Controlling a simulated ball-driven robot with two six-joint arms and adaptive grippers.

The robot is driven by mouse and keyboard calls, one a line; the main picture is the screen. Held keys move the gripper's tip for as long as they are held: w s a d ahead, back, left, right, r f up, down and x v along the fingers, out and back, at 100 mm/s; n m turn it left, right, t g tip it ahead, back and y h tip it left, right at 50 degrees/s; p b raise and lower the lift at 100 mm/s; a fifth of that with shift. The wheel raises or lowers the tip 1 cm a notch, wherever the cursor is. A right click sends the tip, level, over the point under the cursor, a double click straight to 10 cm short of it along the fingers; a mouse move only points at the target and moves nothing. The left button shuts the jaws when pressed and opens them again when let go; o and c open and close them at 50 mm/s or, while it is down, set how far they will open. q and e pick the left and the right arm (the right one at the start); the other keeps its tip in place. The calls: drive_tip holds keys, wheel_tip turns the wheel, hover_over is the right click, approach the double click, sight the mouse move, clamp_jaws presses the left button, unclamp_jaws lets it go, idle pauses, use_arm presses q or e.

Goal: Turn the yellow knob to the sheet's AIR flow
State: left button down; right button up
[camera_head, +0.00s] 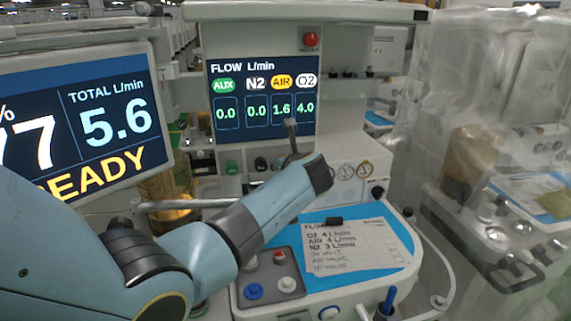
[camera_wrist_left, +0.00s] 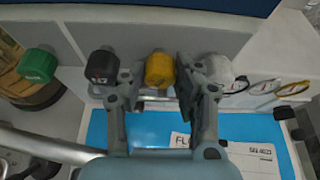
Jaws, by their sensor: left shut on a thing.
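The yellow knob (camera_wrist_left: 159,70) sits between the fingers of my left gripper (camera_wrist_left: 158,80) in the left wrist view, and the gripper is shut on it. In the head view my left arm hides the yellow knob, and only part of the gripper (camera_head: 291,137) shows. The flow screen (camera_head: 262,97) reads AUX 0.0, N2 0.0, AIR 1.6 and O2 4.0. The handwritten sheet (camera_head: 350,250) lists O2, AIR and N2 flows in L/min; O2 seems to be 4, but the AIR figure is too blurred to read surely. My right gripper is not in view.
A black knob (camera_wrist_left: 102,65) and a white knob (camera_wrist_left: 215,70) flank the yellow one closely; a green knob (camera_wrist_left: 38,64) is farther left. The large monitor (camera_head: 82,125) reads TOTAL 5.6 L/min. A blue work surface (camera_head: 400,232) lies below. A plastic-covered cart (camera_head: 490,150) stands at right.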

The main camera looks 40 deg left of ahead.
use_arm(q)
drive_tip(key=shift+s+a+f+n+t+h, duration=0.1)
drive_tip(key=shift+n+t+h, duration=0.5)
drive_tip(key=shift+n, duration=0.55)
drive_tip(key=shift+s+f+n+t+h, duration=0.1)
drive_tip(key=shift+n+t+h, duration=0.2)
drive_tip(key=shift+n+t, duration=0.7)
drive_tip(key=shift+r+n, duration=0.1)
drive_tip(key=shift+n, duration=0.15)
drive_tip(key=c, duration=1.2)
unclamp_jaws()
drive_tip(key=shift+c, duration=0.2)
drive_tip(key=shift+w, duration=0.1)
drive_tip(key=v, duration=1.2)
